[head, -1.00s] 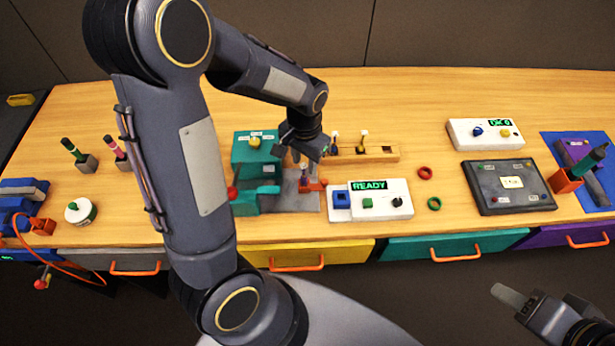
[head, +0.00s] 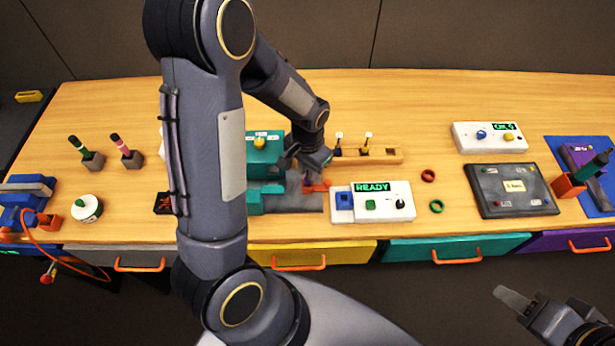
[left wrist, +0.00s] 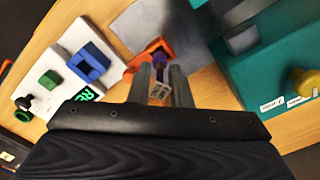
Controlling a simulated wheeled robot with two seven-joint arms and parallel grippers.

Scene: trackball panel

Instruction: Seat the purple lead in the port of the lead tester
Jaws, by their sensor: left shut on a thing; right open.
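In the head view the left gripper (head: 309,177) is low at the orange holder (head: 318,187), and the lead is hidden there. The lead's purple end is at the orange holder in the left wrist view (left wrist: 148,50); I cannot tell whether it is in it. A white box reading READY (head: 380,213), with a blue block (head: 343,201), green button and black knob, stands just right; I take it for the lead tester. My right gripper (head: 515,300) is open, apart from the bench.
A teal machine (head: 264,150) stands close left of the left gripper. Behind is a wooden rack (head: 385,156) with two tagged leads. Two rings (head: 436,206) and a dark panel (head: 515,190) lie to the right. The back of the bench is clear.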

